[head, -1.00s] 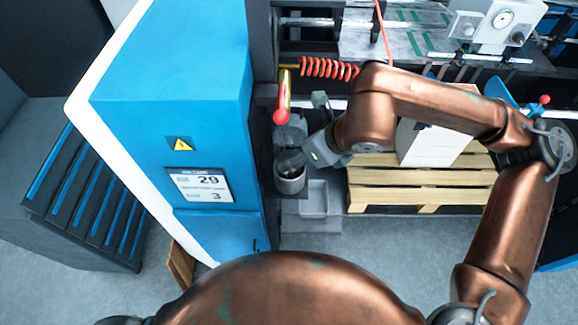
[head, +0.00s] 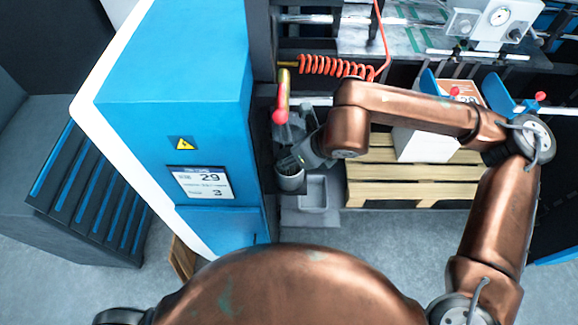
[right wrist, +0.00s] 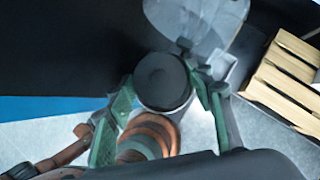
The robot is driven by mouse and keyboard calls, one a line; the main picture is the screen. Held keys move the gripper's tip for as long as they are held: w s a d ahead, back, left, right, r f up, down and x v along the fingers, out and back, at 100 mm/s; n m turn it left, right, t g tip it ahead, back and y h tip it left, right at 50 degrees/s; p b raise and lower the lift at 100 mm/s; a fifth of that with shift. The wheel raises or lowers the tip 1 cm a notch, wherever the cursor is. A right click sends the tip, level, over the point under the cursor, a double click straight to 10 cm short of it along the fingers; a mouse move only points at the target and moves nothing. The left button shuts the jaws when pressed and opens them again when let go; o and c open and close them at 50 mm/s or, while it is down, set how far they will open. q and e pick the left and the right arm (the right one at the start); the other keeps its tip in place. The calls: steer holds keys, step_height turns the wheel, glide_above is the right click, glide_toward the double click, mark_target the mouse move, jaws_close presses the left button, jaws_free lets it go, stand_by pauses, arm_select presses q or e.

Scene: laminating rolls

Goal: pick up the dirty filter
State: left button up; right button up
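A grey cup-shaped cylinder (head: 290,179), which looks like the dirty filter, is beside the blue cabinet below a red-handled valve in the head view. My right gripper (head: 291,162) is at its top, coming from the upper right. In the right wrist view a dark round end (right wrist: 162,80) lies between the green pads of my right gripper (right wrist: 162,92). The pads are apart, one on each side, close to its edges. I cannot tell whether they press on it. My left gripper is not in view.
The blue cabinet (head: 175,110) stands close on the left. A red coiled hose (head: 330,66) runs above my right arm. A grey tray (head: 313,193) sits just right of the cylinder. A wooden pallet (head: 400,182) with a white stack (head: 425,145) is farther right.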

steer(key=c, duration=0.8)
steer(key=shift+c, duration=1.2)
steer(key=shift+r, duration=0.15)
